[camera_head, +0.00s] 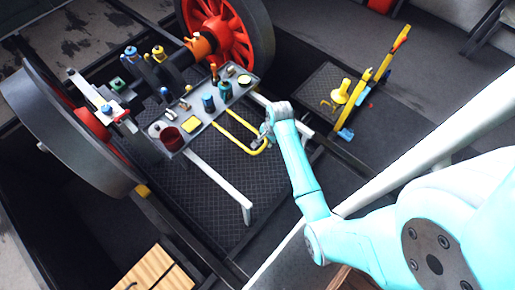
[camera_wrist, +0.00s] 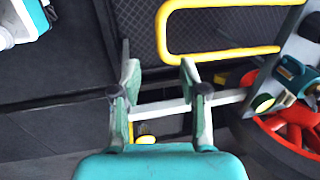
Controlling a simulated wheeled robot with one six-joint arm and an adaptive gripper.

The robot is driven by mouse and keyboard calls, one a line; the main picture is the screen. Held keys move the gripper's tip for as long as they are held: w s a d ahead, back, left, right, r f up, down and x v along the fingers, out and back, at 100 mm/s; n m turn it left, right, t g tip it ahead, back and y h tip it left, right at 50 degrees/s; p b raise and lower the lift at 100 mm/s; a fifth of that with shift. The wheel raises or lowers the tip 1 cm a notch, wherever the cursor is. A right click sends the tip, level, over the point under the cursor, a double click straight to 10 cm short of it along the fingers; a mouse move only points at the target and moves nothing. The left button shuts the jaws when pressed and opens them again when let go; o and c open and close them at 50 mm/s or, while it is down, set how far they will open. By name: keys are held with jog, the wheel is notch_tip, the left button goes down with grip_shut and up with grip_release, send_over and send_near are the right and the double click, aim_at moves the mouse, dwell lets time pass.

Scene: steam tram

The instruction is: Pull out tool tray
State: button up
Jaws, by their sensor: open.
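The tool tray (camera_head: 212,119) is a grey tray carrying several small tools and containers, between the two big wheels in the head view. A yellow U-shaped handle (camera_head: 262,150) sticks out from its front side. In the wrist view the handle (camera_wrist: 220,53) lies ahead of the fingers and to the upper right, its closed end nearest them. My gripper (camera_wrist: 160,72) is open, with nothing seen between its fingers. In the head view my gripper (camera_head: 267,131) is close beside the handle; whether it touches cannot be told. Part of the tray (camera_wrist: 270,72) shows at the wrist view's right.
Pale rails (camera_head: 220,182) run forward from the tray over a dark patterned floor plate. Red-spoked wheels (camera_head: 228,40) stand beside the tray. A yellow lever stand (camera_head: 372,80) stands to the right. Wooden slats (camera_head: 155,270) lie at lower left.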

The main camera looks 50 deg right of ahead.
aim_at(262, 149)
jog(key=f, duration=0.3)
jog(key=w+f, duration=0.1)
jog(key=f, duration=0.6)
jog(key=shift+w+d+f, duration=0.1)
jog(key=shift+w, duration=0.25)
grip_shut()
